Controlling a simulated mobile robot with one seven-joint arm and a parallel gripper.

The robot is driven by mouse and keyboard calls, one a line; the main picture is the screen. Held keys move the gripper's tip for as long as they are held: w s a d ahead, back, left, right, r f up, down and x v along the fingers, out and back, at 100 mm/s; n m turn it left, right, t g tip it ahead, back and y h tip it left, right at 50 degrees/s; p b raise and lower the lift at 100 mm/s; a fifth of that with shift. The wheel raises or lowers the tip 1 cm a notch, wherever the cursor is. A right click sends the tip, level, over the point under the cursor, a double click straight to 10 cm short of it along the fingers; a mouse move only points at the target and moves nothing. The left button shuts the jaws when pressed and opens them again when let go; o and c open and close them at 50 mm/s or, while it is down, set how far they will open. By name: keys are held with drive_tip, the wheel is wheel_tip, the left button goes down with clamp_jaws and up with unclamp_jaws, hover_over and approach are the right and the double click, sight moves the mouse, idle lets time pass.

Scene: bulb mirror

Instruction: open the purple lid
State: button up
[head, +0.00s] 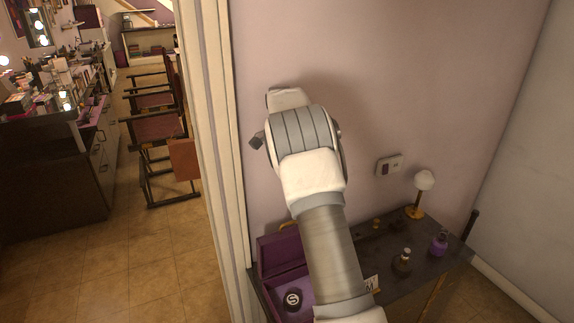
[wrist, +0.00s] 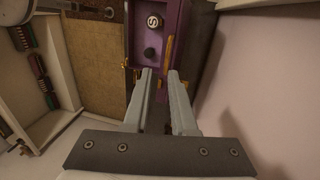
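A purple box (head: 272,278) sits at the left end of the dark table, partly hidden by my arm. Its purple lid (head: 280,252) appears raised at the back, showing the inside. A dark round piece marked S (head: 293,299) lies inside. In the wrist view the purple box (wrist: 143,38) is beyond my fingertips, with the S piece (wrist: 154,21) and a dark knob-like piece (wrist: 150,52) in it. My gripper (wrist: 160,73) is open and empty, its fingers pointing toward the box's near end. Whether they touch it I cannot tell. The head view hides the fingers.
A pink wall (head: 400,90) stands close behind. Chairs and a cluttered counter lie left, beyond the door frame (head: 205,130).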

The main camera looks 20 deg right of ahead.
drive_tip(key=v, duration=0.6)
drive_tip(key=shift+s+d+p, duration=0.1)
drive_tip(key=shift+s+p, duration=0.05)
drive_tip(key=shift+p, duration=0.2)
drive_tip(key=shift+s, duration=0.1)
